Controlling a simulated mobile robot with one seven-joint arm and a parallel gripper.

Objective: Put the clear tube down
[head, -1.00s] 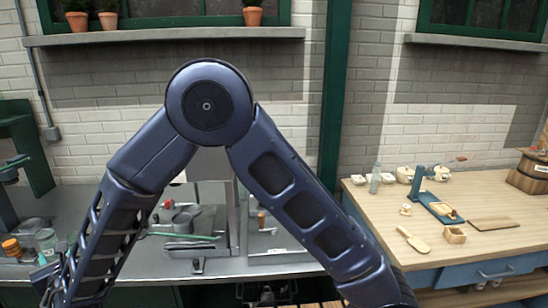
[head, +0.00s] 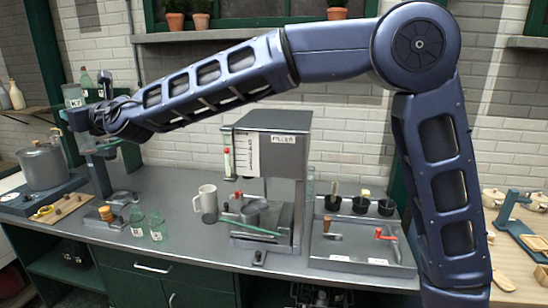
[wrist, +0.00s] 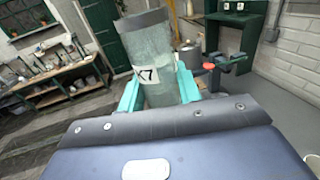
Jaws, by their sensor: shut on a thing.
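The clear tube (wrist: 157,60) has a grey rim and a white label that seems to read K7. My gripper (wrist: 160,93) is shut around it, with one teal finger on each side. In the head view the tube (head: 73,94) shows at the far left, high above the counter. My gripper (head: 78,116) is there at the end of the outstretched arm. The tube looks near upright in the head view.
A tray (head: 350,250) lies right. Bare counter shows between jars and mug.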

